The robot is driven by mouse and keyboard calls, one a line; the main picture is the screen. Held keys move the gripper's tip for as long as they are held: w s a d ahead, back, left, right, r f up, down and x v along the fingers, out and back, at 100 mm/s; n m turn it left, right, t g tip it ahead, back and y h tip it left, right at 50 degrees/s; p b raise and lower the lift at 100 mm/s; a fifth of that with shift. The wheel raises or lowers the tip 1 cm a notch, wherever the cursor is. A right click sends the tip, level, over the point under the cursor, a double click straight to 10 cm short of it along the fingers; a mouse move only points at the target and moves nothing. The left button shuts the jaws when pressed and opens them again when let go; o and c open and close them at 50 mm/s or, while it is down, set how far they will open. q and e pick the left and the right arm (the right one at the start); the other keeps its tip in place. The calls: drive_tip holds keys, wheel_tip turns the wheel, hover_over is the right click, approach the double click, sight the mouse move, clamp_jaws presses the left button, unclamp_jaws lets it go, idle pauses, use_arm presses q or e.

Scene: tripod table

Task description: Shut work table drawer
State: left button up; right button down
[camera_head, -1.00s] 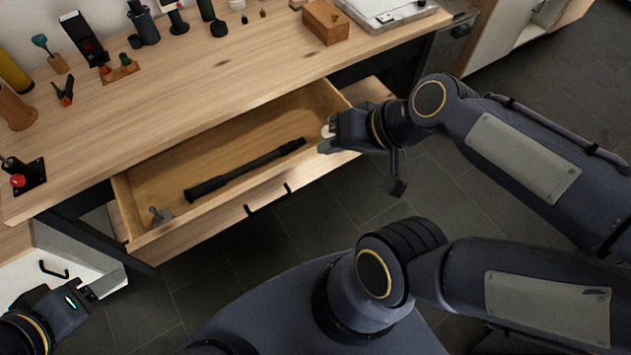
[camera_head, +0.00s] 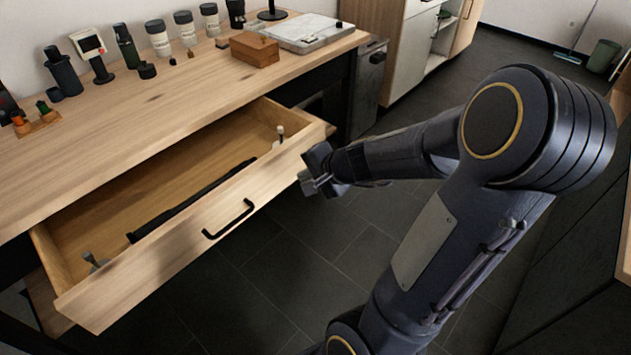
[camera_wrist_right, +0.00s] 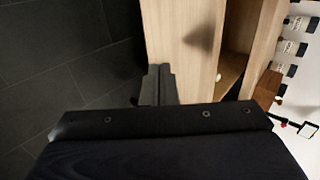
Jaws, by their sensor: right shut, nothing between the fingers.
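The work table drawer (camera_head: 175,250) is pulled out below the wooden table top (camera_head: 150,110). Its front bears a black bar handle (camera_head: 229,219). A long black rod (camera_head: 185,203) and small grey pieces lie or stand inside it. My right gripper (camera_head: 306,184) is shut and empty, in front of the right part of the drawer front. In the right wrist view the shut fingers (camera_wrist_right: 158,84) show close to the drawer front (camera_wrist_right: 180,40); whether they touch it I cannot tell. My left gripper is out of view.
On the table top stand bottles, cups, a wooden box (camera_head: 254,48) and a grey-white tray (camera_head: 307,32). A cabinet (camera_head: 412,50) stands beyond the table's right end. Dark floor tiles (camera_head: 300,265) lie clear in front of the drawer.

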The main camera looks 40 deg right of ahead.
sight(280, 171)
drive_tip(key=w, duration=0.1)
drive_tip(key=w+f, duration=0.1)
drive_tip(key=w, duration=0.1)
drive_tip(key=w+f, duration=0.1)
drive_tip(key=w, duration=0.1)
drive_tip(key=shift+w+a, duration=0.1)
drive_tip(key=shift+a, duration=0.15)
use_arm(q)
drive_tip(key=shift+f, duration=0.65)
use_arm(e)
drive_tip(key=shift+w, duration=0.6)
